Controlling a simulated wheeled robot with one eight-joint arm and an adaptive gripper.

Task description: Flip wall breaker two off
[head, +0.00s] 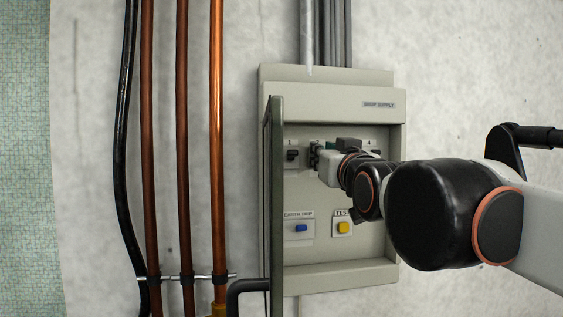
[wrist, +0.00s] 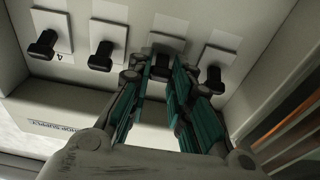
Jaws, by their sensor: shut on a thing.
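The grey wall panel (head: 330,278) stands open in the head view. Breaker one (head: 292,156) shows as a black lever at the left of its switch row. My gripper (head: 317,156) is at the second place in the row and hides most of breaker two there. In the wrist view, turned upside down, my gripper (wrist: 160,78) has its teal-padded fingers shut on the black lever of breaker two (wrist: 164,42), third from the left. Whether that lever is up or down I cannot tell. Breaker one also shows in the wrist view (wrist: 214,78), just right of the fingers.
Breaker three (wrist: 102,55) and breaker four (wrist: 43,45) are left of my fingers in the wrist view. A blue button (head: 301,228) and a yellow button (head: 343,228) sit below the row. The open door (head: 275,200) stands out at the left, beside copper pipes (head: 217,150).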

